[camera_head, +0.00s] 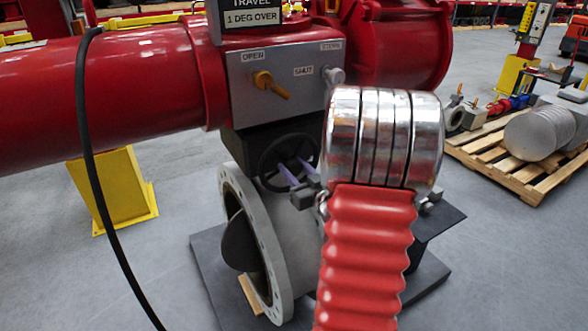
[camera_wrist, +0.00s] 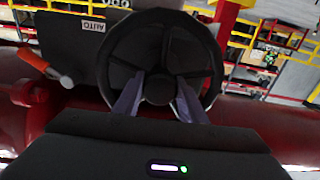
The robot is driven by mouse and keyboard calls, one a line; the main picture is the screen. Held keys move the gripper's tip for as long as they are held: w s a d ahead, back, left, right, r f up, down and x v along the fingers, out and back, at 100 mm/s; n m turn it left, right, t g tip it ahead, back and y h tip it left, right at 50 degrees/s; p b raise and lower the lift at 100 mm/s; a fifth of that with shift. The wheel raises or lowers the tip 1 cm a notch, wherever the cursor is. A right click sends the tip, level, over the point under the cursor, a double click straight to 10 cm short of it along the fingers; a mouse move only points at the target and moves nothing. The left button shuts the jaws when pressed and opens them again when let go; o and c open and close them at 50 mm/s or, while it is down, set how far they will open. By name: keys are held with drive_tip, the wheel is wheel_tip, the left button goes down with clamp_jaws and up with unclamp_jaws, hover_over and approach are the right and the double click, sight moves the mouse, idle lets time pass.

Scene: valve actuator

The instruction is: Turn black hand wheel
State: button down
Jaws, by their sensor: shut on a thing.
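The black hand wheel (camera_head: 264,160) sits on the dark block under the grey control panel, above the grey valve body (camera_head: 232,200). In the wrist view the wheel (camera_wrist: 158,88) faces me, with its rim, spokes and hub showing. My gripper (camera_head: 291,168) reaches in from the right, its two purple-grey fingers pointing at the wheel. In the wrist view the fingers of my gripper (camera_wrist: 158,92) lie inside the rim, one on each side of the hub, shut on the wheel. The exact contact is too dark to make out.
The red actuator cylinder (camera_head: 100,95) spans the upper left. The grey panel (camera_head: 285,75) carries an orange lever (camera_head: 270,85). A black hose (camera_head: 95,170) hangs at the left beside a yellow stand (camera_head: 118,190). A loaded pallet (camera_head: 500,170) lies at the right.

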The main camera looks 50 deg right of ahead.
drive_tip(key=shift+m, duration=1.4)
drive_tip(key=c, duration=1.1)
unclamp_jaws()
drive_tip(key=shift+s+a, duration=0.1)
drive_tip(key=shift+s, duration=0.05)
